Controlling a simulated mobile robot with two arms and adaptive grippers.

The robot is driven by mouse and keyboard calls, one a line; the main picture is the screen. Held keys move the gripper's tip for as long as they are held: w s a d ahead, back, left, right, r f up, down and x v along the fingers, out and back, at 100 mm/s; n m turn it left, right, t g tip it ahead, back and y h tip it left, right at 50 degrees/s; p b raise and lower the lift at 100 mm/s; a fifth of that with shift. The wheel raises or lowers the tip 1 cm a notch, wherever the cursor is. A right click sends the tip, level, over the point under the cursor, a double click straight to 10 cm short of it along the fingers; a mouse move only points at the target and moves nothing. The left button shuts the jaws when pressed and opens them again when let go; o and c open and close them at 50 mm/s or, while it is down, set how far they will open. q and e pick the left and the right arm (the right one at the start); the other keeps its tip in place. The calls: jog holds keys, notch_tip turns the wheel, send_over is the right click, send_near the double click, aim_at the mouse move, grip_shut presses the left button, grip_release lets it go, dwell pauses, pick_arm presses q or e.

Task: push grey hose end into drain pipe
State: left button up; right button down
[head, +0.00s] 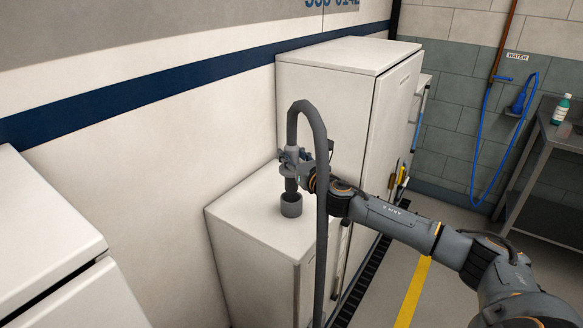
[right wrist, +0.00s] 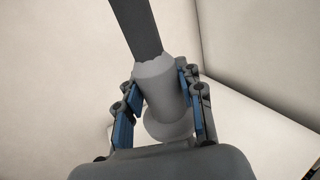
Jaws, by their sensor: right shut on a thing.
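The grey hose (head: 321,200) rises from below, arches over and comes down to its end. My right gripper (head: 293,158) is shut on the hose end (head: 290,184), which points down, upright or nearly so. The grey drain pipe (head: 291,206) is a short open stub standing on the low white cabinet. The hose tip is at or just above the pipe's mouth; I cannot tell whether it is inside. In the right wrist view the blue-padded fingers sit on both sides of the light grey hose cuff (right wrist: 158,88). My left gripper is not in view.
The low white cabinet (head: 250,225) has clear top around the pipe. A taller white cabinet (head: 325,100) stands right behind it. The van wall (head: 130,150) is on the left. A blue hose (head: 477,150) and a grey table (head: 560,140) are at the far right.

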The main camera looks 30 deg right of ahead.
aim_at(292, 143)
notch_tip(292, 143, up, 4)
jog(key=shift+f+p, duration=0.2)
jog(key=shift+p, duration=0.4)
notch_tip(292, 143, up, 4)
jog(key=p, duration=0.4)
jog(key=shift+f, duration=0.3)
